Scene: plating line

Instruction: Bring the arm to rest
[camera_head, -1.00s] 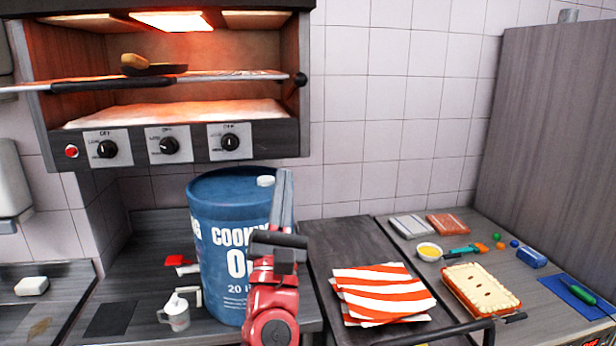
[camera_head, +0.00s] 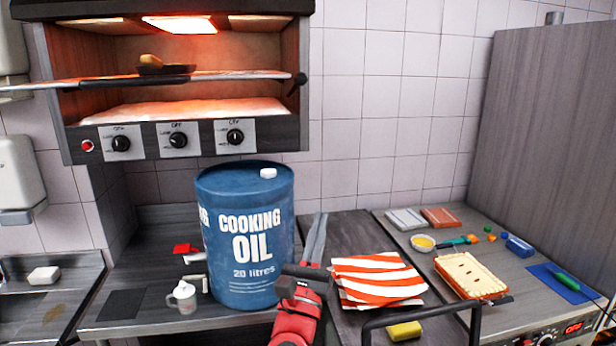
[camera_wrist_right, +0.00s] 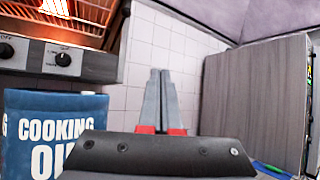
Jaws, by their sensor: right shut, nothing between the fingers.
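My right gripper (camera_head: 317,237) is shut and empty, with its grey fingers pointing up and away, just right of the blue cooking oil drum (camera_head: 247,200). In the right wrist view the shut fingers (camera_wrist_right: 160,95) stand side by side, with tiled wall behind them and the drum (camera_wrist_right: 45,130) at the left. The red wrist (camera_head: 297,322) comes in from the bottom edge. My left gripper is not in view.
A grill oven (camera_head: 185,159) hangs over the drum. Red-striped napkins (camera_head: 375,280), a yellow sponge (camera_head: 404,331) and a pie (camera_head: 468,275) lie right of the gripper. A white shaker (camera_head: 184,297) stands left of the drum. A dark rail (camera_head: 420,313) runs in front of the napkins.

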